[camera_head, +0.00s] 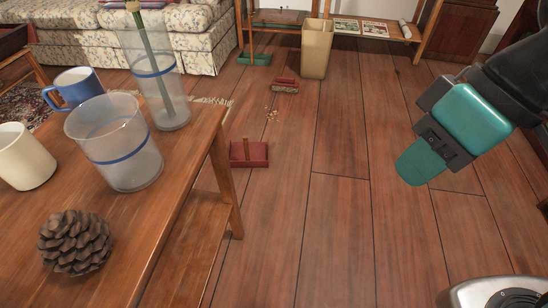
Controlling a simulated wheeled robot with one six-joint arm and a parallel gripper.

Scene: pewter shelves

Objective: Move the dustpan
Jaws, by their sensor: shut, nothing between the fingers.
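A red dustpan-like piece (249,154) with a short upright part sits on the wood floor beside the table leg. A similar green piece (254,59) lies farther back by the shelf. I cannot tell for sure which one is the dustpan. My gripper (419,166) hangs over the floor at the right, with its teal fingers together and nothing held. It is well apart from both pieces.
A wooden table (165,232) at the left holds cups, a mug and a pine cone. A red-brown brush (285,86) and crumbs (271,114) lie on the floor. A tan bin (316,48) stands behind.

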